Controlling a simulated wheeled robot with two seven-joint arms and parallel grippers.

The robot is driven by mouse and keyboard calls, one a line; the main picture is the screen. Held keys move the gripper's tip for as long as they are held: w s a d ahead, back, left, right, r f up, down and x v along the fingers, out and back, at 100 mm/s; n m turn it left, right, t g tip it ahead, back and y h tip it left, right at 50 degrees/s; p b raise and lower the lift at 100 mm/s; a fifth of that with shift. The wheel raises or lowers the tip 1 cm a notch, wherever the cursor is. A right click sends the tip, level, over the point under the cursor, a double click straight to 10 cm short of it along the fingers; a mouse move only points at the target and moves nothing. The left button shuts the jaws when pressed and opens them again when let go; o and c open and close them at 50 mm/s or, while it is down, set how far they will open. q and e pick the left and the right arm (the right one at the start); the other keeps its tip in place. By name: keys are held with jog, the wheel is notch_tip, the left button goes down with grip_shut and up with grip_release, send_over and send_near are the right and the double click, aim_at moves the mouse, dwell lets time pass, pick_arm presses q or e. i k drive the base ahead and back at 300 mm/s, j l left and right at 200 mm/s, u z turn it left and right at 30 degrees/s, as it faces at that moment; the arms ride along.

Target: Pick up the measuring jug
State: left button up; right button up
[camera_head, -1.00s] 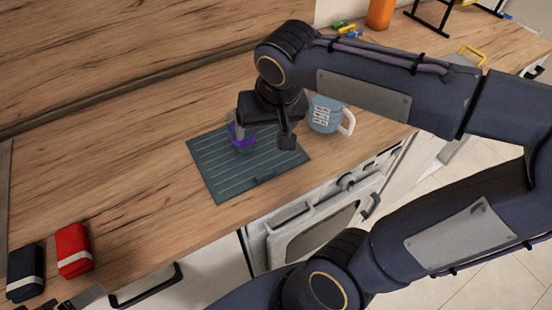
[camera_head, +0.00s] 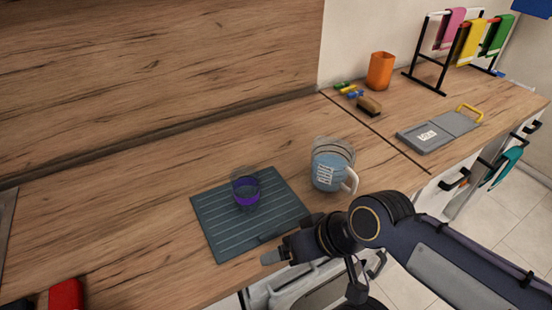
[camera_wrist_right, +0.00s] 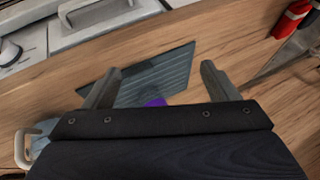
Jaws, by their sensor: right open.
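The measuring jug (camera_head: 328,172) is clear with bluish contents, a pale label and a white handle. It stands upright on the counter, just right of the dark ribbed mat (camera_head: 222,236). In the right wrist view its white handle (camera_wrist_right: 21,148) shows at the left edge, with most of the body hidden. My right gripper (camera_head: 272,257) is low by the mat's front edge, in front and left of the jug and apart from it. In the right wrist view the gripper (camera_wrist_right: 157,70) has its fingers spread with nothing held between them. My left gripper is out of view.
A clear cup with purple contents (camera_head: 246,190) stands on the mat, left of the jug. A sponge (camera_head: 369,105), an orange cup (camera_head: 380,71) and a grey board (camera_head: 437,133) lie farther right. A red item (camera_head: 66,294) is at lower left. Counter behind the jug is clear.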

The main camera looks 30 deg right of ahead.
aim_at(332, 159)
jog(key=z, duration=1.6)
